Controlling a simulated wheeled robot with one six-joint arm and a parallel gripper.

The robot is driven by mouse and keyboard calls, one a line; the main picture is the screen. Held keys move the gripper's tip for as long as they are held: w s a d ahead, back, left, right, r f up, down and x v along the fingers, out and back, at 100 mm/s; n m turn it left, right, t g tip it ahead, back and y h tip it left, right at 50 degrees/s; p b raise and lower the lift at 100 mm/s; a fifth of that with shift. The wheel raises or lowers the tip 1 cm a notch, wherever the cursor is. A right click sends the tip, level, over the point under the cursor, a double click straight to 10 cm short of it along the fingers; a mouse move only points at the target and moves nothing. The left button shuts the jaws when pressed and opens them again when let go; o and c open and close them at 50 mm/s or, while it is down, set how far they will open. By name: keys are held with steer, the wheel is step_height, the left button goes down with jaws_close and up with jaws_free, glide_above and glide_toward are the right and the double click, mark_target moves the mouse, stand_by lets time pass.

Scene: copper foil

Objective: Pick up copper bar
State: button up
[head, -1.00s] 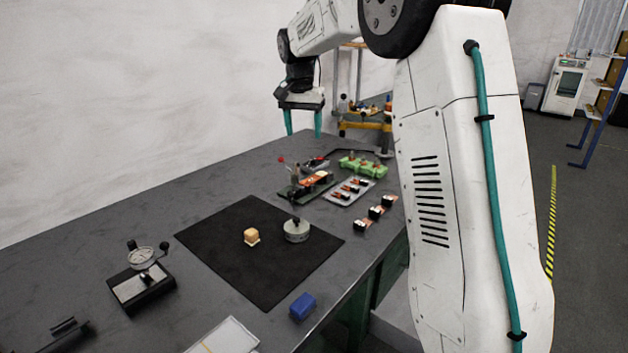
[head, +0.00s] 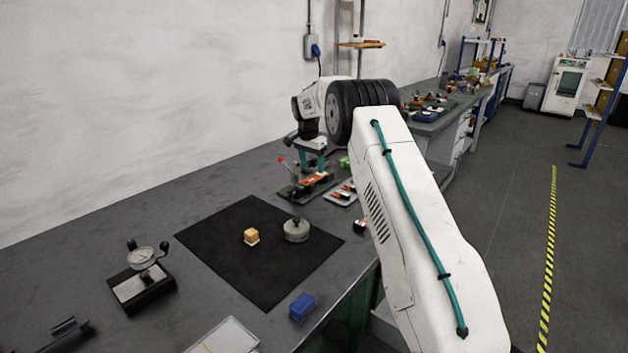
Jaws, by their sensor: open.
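My gripper (head: 311,163) is open, its two teal fingers pointing down over a small dark green fixture (head: 290,194) with a red-knobbed lever, at the far part of the bench. An orange-copper piece (head: 315,181), which looks like the copper bar, lies on this fixture just below the fingertips. I cannot tell whether the fingers touch it or are around it. My arm hides part of the bench to the right of the fixture.
A grey tray with small copper-topped pieces (head: 342,196) stands right of the fixture. A black mat (head: 225,232) holds a wooden cube (head: 251,236) and a round grey weight (head: 296,231).

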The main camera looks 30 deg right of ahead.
mark_target(314, 178)
steer(key=f, duration=0.4)
steer(key=shift+d, duration=0.25)
steer(key=shift+r, duration=0.1)
steer(key=c, duration=1.2)
steer(key=shift+r, duration=0.15)
steer(key=shift+r, duration=1.4)
steer(key=shift+s+r, duration=0.15)
steer(key=shift+r, duration=0.2)
steer(key=s+d+r, duration=0.1)
steer(key=s+d, duration=0.1)
steer(key=s, duration=1.3)
steer(key=shift+s+r, duration=0.15)
steer(key=shift+s, duration=0.15)
